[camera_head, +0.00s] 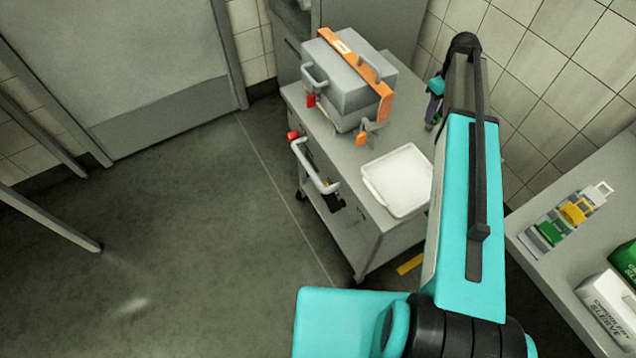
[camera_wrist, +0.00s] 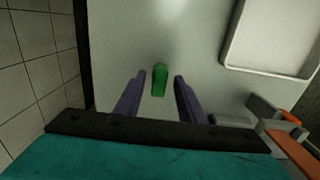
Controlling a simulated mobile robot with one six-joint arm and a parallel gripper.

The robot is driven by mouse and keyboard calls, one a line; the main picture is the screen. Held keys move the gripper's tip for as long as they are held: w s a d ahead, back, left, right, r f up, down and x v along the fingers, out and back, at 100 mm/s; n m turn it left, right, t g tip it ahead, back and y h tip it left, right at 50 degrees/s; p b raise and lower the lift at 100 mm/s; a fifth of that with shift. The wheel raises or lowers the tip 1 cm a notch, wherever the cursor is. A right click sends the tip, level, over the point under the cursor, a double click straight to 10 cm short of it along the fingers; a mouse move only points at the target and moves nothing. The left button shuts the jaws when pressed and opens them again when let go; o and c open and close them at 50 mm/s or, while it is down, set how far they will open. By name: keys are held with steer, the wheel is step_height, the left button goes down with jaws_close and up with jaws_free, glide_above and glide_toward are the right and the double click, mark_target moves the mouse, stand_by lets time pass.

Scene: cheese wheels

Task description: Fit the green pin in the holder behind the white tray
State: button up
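In the wrist view the green pin (camera_wrist: 160,80) shows between the tips of my gripper's two purple fingers (camera_wrist: 160,78), with a gap on each side. The gripper is open and not touching it. Whether the pin's lower end sits in a holder cannot be told; no separate holder stands out there. The white tray (camera_head: 366,184) lies on the grey cart top (camera_head: 352,154); its rim also shows in the wrist view (camera_wrist: 228,48), right of the pin.
A grey box (camera_head: 345,85) with an orange bar stands on the cart, left of my gripper. A bench (camera_head: 550,275) at the right carries a rack (camera_head: 540,243) with green, yellow and white pieces, and a white carton (camera_head: 606,310). A tiled wall closes the back. Floor at left is clear.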

steer(key=shift+f, duration=0.25)
stand_by(0.5)
steer(key=shift+c, duration=0.4)
jaws_close()
